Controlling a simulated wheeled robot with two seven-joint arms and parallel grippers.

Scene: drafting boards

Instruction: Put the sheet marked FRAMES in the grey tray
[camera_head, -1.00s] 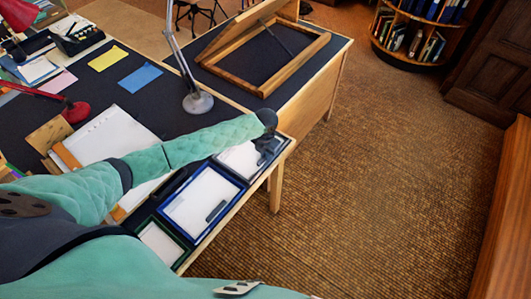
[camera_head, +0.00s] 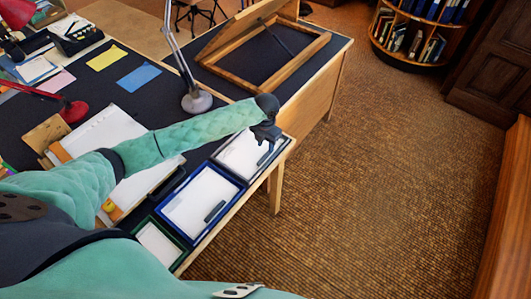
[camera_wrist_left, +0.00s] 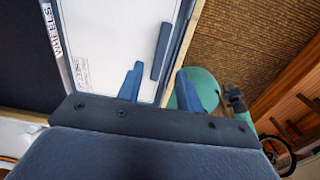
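The grey tray (camera_head: 222,165) is the farthest of three trays along the desk's near right edge. A white sheet (camera_head: 238,155) lies in it with a dark bar (camera_head: 264,156) on top. My left gripper (camera_head: 267,140) is above this tray, open and apparently empty. In the left wrist view, its two fingers (camera_wrist_left: 158,88) stand apart over the sheet, with the bar (camera_wrist_left: 161,50) beyond them. A label there reads WHEELS (camera_wrist_left: 52,30). I cannot read FRAMES on any sheet. A dark end on a teal arm, likely my right gripper (camera_wrist_left: 235,98), shows small there.
A blue-rimmed tray (camera_head: 172,222) and a green-rimmed tray (camera_head: 148,222) stand nearer, both holding white paper. A large pale sheet (camera_head: 108,135) lies left of them, partly behind my arm. A lamp base (camera_head: 197,101) and a wooden drafting board (camera_head: 295,68) are beyond.

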